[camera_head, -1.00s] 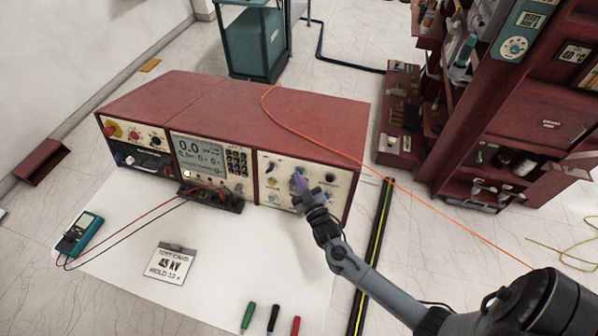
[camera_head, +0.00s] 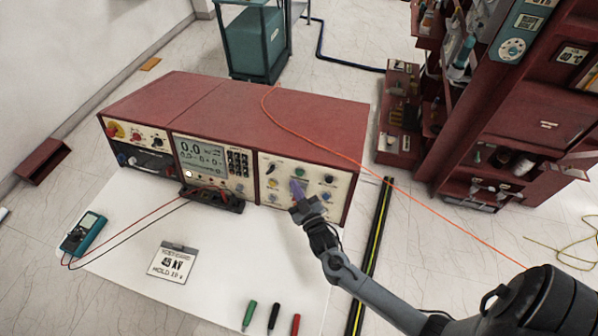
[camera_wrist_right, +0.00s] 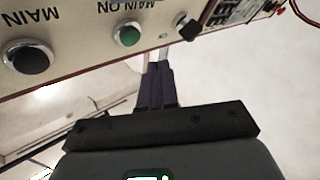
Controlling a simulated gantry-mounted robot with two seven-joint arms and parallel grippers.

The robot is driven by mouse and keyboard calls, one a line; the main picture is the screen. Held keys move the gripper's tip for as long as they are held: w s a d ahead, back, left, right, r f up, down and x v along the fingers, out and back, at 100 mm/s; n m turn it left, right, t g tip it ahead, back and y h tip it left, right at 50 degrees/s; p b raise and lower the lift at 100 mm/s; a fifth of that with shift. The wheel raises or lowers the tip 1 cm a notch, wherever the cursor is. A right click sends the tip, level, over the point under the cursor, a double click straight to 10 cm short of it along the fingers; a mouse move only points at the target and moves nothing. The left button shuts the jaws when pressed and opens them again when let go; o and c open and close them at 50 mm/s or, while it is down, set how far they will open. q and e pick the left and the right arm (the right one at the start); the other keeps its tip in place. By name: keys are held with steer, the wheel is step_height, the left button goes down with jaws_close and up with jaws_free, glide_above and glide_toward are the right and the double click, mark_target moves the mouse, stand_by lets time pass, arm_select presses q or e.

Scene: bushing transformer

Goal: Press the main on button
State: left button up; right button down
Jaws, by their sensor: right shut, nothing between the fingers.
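The main on button (camera_wrist_right: 127,36) is round and green with a pale ring. It sits on the cream panel with upside-down "MAIN ON" lettering in the right wrist view. In the head view a green button (camera_head: 300,174) shows on the right panel of the red console (camera_head: 235,112). My right gripper (camera_head: 296,189) has purple fingers, shut and empty, just below the green button in the head view. In the right wrist view the fingertips (camera_wrist_right: 160,68) point at the panel, to the right of the green button. Contact cannot be told. My left gripper is not in view.
A black button (camera_wrist_right: 27,60) and a dark knob (camera_wrist_right: 188,28) flank the green one. An orange cable (camera_head: 350,158) crosses the console top. A test card (camera_head: 173,262), a multimeter (camera_head: 85,233) and several probe handles lie on the white mat (camera_head: 130,215).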

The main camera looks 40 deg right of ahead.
steer(key=shift+s+a+r+p, duration=0.15)
steer(key=shift+s+a+p, duration=0.15)
steer(key=shift+a, duration=0.25)
steer(key=shift+s+a+r+p, duration=0.15)
steer(key=shift+s+a, duration=0.2)
steer(key=shift+a, duration=0.2)
